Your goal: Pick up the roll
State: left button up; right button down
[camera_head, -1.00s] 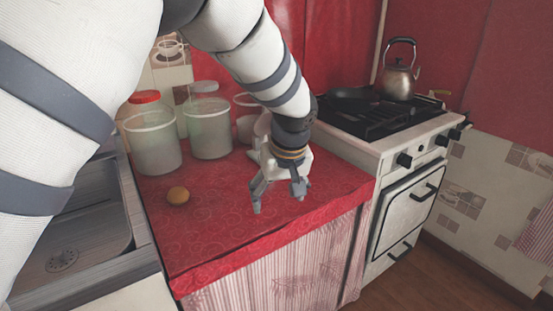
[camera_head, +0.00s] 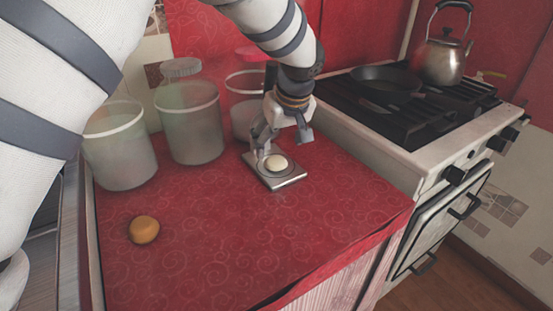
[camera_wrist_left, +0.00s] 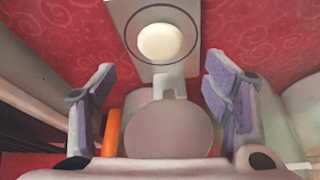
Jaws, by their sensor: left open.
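A round brown roll (camera_head: 143,229) lies on the red counter at the left in the head view, well apart from my gripper. A pale, rounded piece (camera_head: 276,162) sits on a small flat scale (camera_head: 287,181) farther back; I cannot tell whether it is a roll or an egg. My left gripper (camera_head: 280,146) is open and empty just behind and above the scale. In the left wrist view its two fingers (camera_wrist_left: 160,85) stand wide apart, with the pale piece (camera_wrist_left: 160,42) beyond them, on the scale plate (camera_wrist_left: 191,18). My right gripper is not in view.
Translucent tubs (camera_head: 191,122) stand along the back left of the counter (camera_head: 225,245). A stove (camera_head: 425,140) with a black pan (camera_head: 386,78) and a kettle (camera_head: 444,60) adjoins on the right. The counter's front middle is clear.

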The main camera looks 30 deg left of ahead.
aim_at(275, 160)
pick_arm(q)
jog(key=x, duration=0.5)
jog(key=shift+s+d, duration=0.15)
jog(key=shift+s, duration=0.05)
jog(key=c, duration=1.3)
